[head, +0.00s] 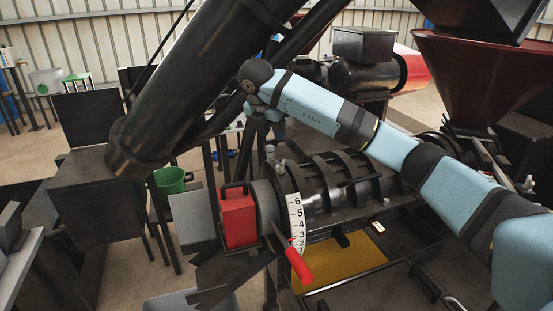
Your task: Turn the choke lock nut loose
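The screw press (335,190) is a black ribbed barrel in the middle of the head view. A white number scale (296,222) curves round its left end, beside a dark grey collar (266,205). A lever with a red grip (299,265) points down at the front of the scale. A small grey fitting (278,168) stands on top by the collar; I cannot tell whether it is the choke lock nut. My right arm reaches over the barrel from the right. My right gripper (265,128) is above the fitting, mostly hidden behind my wrist, its fingers unclear. My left gripper is out of view.
A red box (237,217) with a black handle sits left of the collar. A thick black tube (195,85) slants across the upper left. A dark red hopper (470,75) stands at the right. A yellowish tray (345,265) lies under the barrel. A green bucket (170,181) is further left.

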